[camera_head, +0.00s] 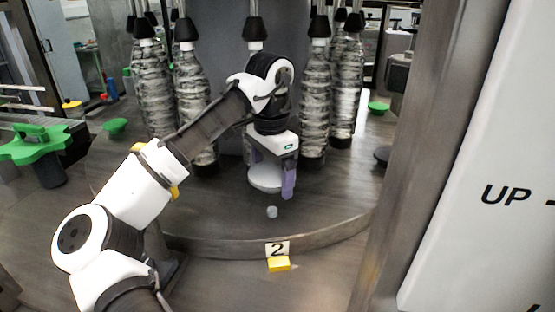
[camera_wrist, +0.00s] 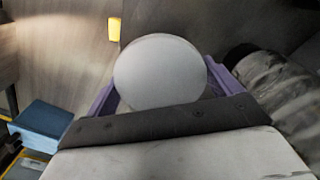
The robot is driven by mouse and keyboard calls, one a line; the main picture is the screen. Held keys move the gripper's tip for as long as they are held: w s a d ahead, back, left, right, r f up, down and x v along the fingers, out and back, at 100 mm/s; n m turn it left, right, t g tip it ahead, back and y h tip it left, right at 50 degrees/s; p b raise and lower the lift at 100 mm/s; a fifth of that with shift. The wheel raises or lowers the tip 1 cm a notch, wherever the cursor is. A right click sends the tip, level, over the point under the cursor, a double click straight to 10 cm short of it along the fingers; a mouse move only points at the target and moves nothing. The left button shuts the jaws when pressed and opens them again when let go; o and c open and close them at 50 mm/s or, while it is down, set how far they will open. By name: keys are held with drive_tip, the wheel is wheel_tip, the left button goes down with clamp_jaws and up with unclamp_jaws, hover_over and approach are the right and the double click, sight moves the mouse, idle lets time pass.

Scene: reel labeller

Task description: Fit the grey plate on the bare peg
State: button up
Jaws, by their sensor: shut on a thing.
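The grey plate (camera_head: 264,181) is a pale round disc held under my gripper (camera_head: 272,183), between its purple fingers. In the wrist view the plate (camera_wrist: 160,72) fills the space between the fingers, and my gripper (camera_wrist: 158,88) is shut on it. The plate is apart from this peg. The peg does not show in the wrist view.
Several ribbed bottles (camera_head: 316,100) hang under black heads behind and beside my gripper. A number 2 sign (camera_head: 278,249) and a yellow block (camera_head: 279,264) are at the table's (camera_head: 330,225) front rim. A green star wheel (camera_head: 35,145) is at left.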

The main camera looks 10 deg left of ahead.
sight(272, 208)
drive_tip(key=shift+s+f+b, duration=0.15)
drive_tip(key=shift+f+b, duration=0.35)
drive_tip(key=shift+f, duration=0.45)
wheel_tip(272, 208, down, 2)
drive_tip(key=shift+b, duration=1)
drive_tip(key=shift+f+b, duration=0.7)
drive_tip(key=shift+f, duration=1.2)
drive_tip(key=o, duration=0.8)
drive_tip(key=shift+c, duration=0.2)
